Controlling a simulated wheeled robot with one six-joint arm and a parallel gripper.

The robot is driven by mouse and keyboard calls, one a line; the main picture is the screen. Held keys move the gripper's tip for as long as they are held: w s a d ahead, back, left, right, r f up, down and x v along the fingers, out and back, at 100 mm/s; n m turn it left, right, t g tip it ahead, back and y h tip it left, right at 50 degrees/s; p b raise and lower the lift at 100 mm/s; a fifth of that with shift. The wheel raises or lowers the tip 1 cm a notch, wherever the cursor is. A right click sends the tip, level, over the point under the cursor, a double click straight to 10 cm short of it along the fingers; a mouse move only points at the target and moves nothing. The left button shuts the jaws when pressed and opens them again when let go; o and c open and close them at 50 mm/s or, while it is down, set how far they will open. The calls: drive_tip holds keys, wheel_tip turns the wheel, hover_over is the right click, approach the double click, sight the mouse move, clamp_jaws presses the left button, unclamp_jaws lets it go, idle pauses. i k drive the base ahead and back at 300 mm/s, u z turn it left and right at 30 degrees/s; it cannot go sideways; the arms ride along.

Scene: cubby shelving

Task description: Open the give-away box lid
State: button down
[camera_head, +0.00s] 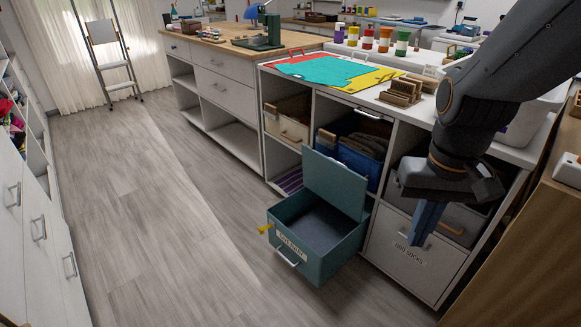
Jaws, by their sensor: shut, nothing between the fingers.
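The teal give-away box (319,253) sticks out from the bottom row of the cubby shelving. Its front carries a label, a metal handle and a yellow tab at the left corner. Its lid (334,184) stands raised at the back, and the inside shows empty. My gripper (421,239) hangs to the right of the box, pointing down in front of the odd socks drawer. Its fingers are shut and empty, apart from the lid. Whether they touch the drawer front cannot be told.
The odd socks drawer (396,262) is closed beside the box. Bins (350,148) fill cubbies above. Coloured sheets (340,72), jars and a wooden organizer (402,91) cover the top. A wooden panel (535,235) stands close at right. The floor (170,220) at left is clear.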

sight(343, 188)
drive_tip(key=u, duration=0.35)
drive_tip(key=i, duration=1.25)
drive_tip(key=z, duration=0.4)
